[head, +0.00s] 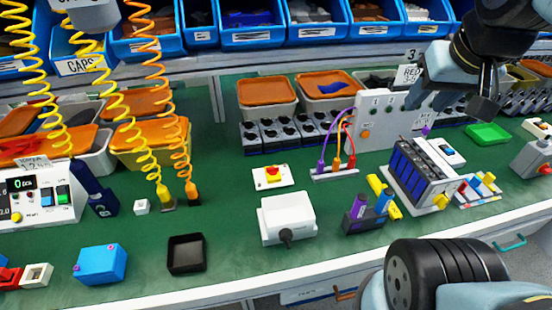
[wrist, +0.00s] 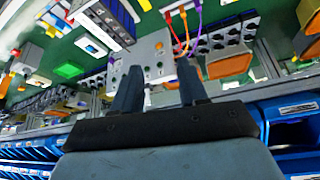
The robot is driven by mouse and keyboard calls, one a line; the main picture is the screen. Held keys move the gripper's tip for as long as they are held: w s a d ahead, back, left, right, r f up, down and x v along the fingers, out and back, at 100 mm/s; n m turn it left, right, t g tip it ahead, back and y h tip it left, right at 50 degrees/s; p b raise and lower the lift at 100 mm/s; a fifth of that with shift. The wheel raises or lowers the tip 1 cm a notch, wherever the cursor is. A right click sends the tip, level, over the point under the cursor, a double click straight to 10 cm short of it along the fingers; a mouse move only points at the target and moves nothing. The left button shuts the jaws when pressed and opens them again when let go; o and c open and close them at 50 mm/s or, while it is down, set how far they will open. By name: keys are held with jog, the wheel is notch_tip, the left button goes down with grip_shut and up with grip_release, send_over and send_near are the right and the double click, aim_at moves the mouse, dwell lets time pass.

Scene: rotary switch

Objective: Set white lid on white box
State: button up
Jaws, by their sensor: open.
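A white box (head: 287,219) with a black knob-like fitting on its front side stands on the green bench near the middle of the head view. Its top looks plain and pale; I cannot tell whether it is open. A flat white plate with a red and yellow rotary switch, seemingly the white lid (head: 273,177), lies on the bench behind the box, apart from it. My gripper (head: 464,100) is high at the upper right of the head view, well away from both. In the wrist view my gripper (wrist: 160,90) is open, with nothing between its fingers.
A grey panel (head: 384,118) with colored cables stands below and left of my gripper. A black tray (head: 186,253) sits left, with bare bench between.

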jog(key=shift+o, duration=1.4)
jog(key=shift+w+a, duration=0.2)
jog(key=shift+w, duration=0.4)
jog(key=o, duration=0.3)
jog(key=shift+n+g, duration=0.4)
jog(key=shift+g, duration=0.4)
jog(key=w+a, duration=0.1)
jog(key=w, duration=0.1)
jog(key=w+a+f, duration=0.1)
jog(key=w+a, duration=0.1)
jog(key=w+a+f, duration=0.1)
jog(key=w+a, duration=0.1)
jog(key=shift+w+a+f, duration=0.15)
jog(key=shift+w+f, duration=0.1)
jog(key=shift+w, duration=0.05)
jog(key=shift+o, duration=0.2)
jog(key=n+g, duration=0.2)
jog(key=g, duration=0.2)
send_over(273, 169)
notch_tip(273, 169, down, 19)
jog(key=f, duration=0.8)
jog(key=shift+w+a+f, duration=0.15)
jog(key=shift+w+a, duration=0.05)
jog(key=shift+w, duration=0.05)
jog(key=shift+w+d+f, duration=0.1)
jog(key=shift+d+f, duration=0.05)
jog(key=shift+f, duration=2.45)
